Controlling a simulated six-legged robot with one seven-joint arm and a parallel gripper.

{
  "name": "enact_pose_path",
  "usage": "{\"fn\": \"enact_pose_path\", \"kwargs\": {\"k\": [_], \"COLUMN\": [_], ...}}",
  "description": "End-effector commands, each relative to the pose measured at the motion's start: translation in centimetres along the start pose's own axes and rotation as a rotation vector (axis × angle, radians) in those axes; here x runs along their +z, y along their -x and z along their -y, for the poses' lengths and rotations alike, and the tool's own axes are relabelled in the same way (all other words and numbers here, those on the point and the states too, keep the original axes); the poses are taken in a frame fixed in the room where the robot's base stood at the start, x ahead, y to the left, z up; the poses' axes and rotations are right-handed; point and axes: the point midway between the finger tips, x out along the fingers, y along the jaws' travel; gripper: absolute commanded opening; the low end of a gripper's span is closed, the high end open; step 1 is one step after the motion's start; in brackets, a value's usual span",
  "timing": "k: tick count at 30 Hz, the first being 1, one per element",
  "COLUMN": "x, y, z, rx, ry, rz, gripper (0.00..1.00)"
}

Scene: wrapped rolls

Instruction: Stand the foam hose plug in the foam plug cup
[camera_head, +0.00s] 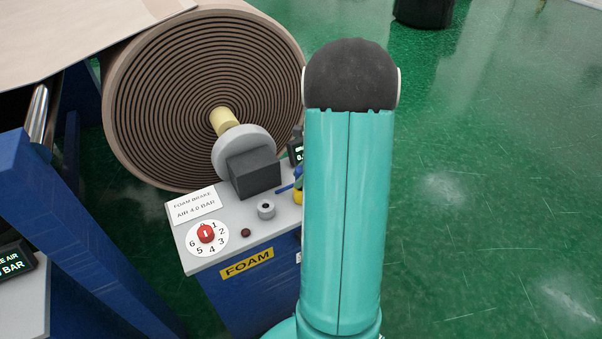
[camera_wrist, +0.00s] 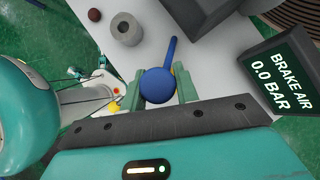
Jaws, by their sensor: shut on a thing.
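My gripper (camera_wrist: 158,88) has its two green fingers either side of a blue piece with a round head and a short straight stem, which I take to be the foam hose plug (camera_wrist: 157,85). The gripper is shut on it. Its stem points away from the wrist camera, up in that view. Part of the plug's stem (camera_head: 287,188) shows in the head view at the left edge of my arm; the gripper is mostly hidden there. The foam plug cup (camera_head: 266,210), a grey cylinder with a hole, stands on the bench top. In the wrist view the cup (camera_wrist: 127,30) is up and left of the plug, apart from it.
The bench top (camera_head: 243,222) also bears a red dial (camera_head: 206,233), a small dark red button (camera_head: 246,232) and a dark block (camera_head: 254,171) by the large wrapped roll (camera_head: 165,105). A brake air display (camera_wrist: 287,76) stands right of the gripper. Green floor (camera_head: 480,200) is open at right.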

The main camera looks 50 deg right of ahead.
Motion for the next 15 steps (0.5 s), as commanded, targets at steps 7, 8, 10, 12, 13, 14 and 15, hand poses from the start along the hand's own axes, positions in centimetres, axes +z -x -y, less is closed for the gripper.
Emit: {"fn": "enact_pose_path", "kwargs": {"k": [7,8,10,12,13,14,15], "x": [-0.3,-0.34,-0.43,-0.52,-0.56,-0.6,-0.65], "y": [-0.49,-0.55,-0.69,-0.83,-0.88,-0.94,-1.01], "z": [0.0,0.0,0.0,-0.01,-0.01,-0.01,-0.01], "rx": [0.0,0.0,0.0,0.0,0.0,0.0,0.0], "ry": [0.0,0.0,0.0,0.0,0.0,0.0,0.0], "rz": [0.001,0.001,0.001,0.001,0.0,0.0,0.0], "gripper": [0.04,0.04,0.04,0.04,0.04,0.04,0.04]}}
